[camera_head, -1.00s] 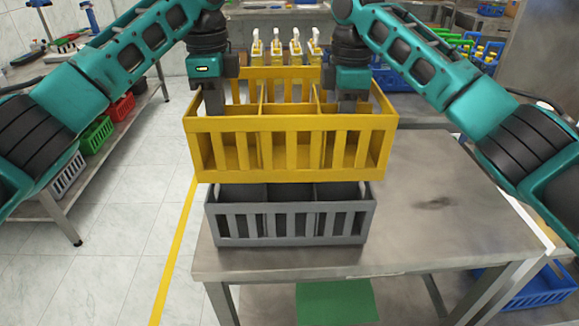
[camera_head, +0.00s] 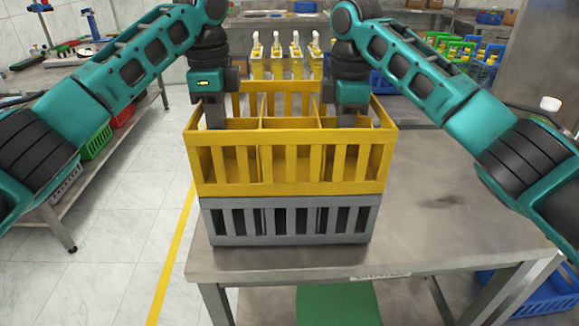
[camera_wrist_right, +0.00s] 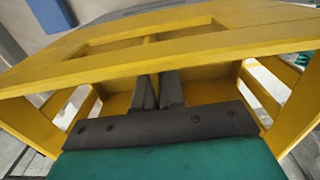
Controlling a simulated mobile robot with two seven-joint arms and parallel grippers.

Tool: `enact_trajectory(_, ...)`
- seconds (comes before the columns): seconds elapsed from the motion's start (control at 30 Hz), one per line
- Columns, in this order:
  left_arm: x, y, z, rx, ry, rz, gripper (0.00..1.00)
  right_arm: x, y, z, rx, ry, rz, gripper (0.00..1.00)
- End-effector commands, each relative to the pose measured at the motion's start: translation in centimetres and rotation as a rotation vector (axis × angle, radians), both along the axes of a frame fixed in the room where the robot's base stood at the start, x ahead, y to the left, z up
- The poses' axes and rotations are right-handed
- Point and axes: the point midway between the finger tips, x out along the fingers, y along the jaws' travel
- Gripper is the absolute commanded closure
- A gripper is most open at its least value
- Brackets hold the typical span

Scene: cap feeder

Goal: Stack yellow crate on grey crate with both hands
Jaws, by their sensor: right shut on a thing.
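The yellow crate (camera_head: 290,190) is level directly above the grey crate (camera_head: 290,240), its bottom edge meeting the grey rim with no gap visible from the front. The grey crate stands on the metal table, its inside hidden. My right gripper (camera_head: 347,115) reaches down into the yellow crate's right part and is shut on the yellow crate. In the right wrist view its fingers (camera_wrist_right: 158,92) are close together by the yellow crate's bars (camera_wrist_right: 190,48). My left gripper (camera_head: 214,110) reaches into the left part; its fingertips are partly hidden, so its grip is unclear.
The metal table (camera_head: 440,215) is clear to the right of the crates. Several white-topped dispensers (camera_head: 285,55) stand behind. A blue crate (camera_head: 530,290) is at the lower right, and a side bench with a green bin (camera_head: 97,143) is at the left.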

Motion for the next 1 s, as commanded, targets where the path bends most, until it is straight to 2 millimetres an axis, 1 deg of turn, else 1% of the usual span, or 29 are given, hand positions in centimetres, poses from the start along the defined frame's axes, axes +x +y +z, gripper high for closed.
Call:
enact_trajectory(0.03,0.0,-0.1,-0.4,-0.003,-0.002,-0.003,1.00,0.0,0.2,-0.4,0.004,-0.003,0.004,1.00)
enact_trajectory(0.07,0.0,-0.1,-0.2,-0.002,-0.001,-0.002,0.88,0.0,0.2,-0.2,0.003,-0.002,0.004,0.88)
enact_trajectory(0.3,0.0,-0.1,-0.2,-0.001,0.000,-0.001,0.66,0.0,0.1,-0.1,0.001,0.000,0.002,0.66)
enact_trajectory(0.53,0.0,0.0,-0.1,0.000,0.000,0.000,0.66,0.0,0.0,-0.2,0.000,0.000,0.000,0.66)
enact_trajectory(0.67,0.1,0.0,0.8,0.000,-0.002,0.001,0.66,0.0,0.0,-0.2,0.000,0.000,0.000,0.66)
enact_trajectory(0.77,0.1,0.0,2.4,-0.001,-0.005,0.001,0.66,0.0,0.0,-0.2,0.000,0.000,0.000,0.66)
enact_trajectory(1.0,0.1,0.0,7.2,0.002,-0.004,0.001,0.66,0.0,0.0,-0.2,0.000,0.000,0.000,0.66)
